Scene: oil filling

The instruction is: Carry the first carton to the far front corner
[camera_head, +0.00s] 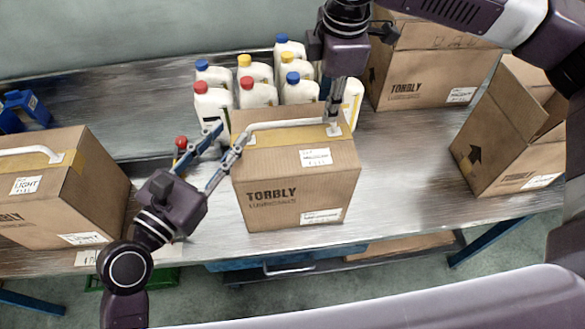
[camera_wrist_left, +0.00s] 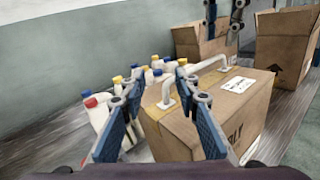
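A closed brown carton (camera_head: 290,195) with a white top handle (camera_head: 285,124) stands at the middle of the metal table. Its handle also shows in the left wrist view (camera_wrist_left: 200,68). My left gripper (camera_head: 229,139) is open at the carton's upper left edge, near the handle's left end. Its two blue-padded fingers stand wide apart in the left wrist view (camera_wrist_left: 158,88). My right gripper (camera_head: 334,117) points down over the handle's right end. In the left wrist view its fingers (camera_wrist_left: 224,35) are apart, above the handle; contact is unclear.
Several white bottles (camera_head: 257,95) with coloured caps stand close behind the carton. Another handled carton (camera_head: 60,200) stands at the left. An open carton (camera_head: 515,130) is at the right, and another carton (camera_head: 430,70) at the back right. Table surface (camera_head: 405,170) is free right of the middle carton.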

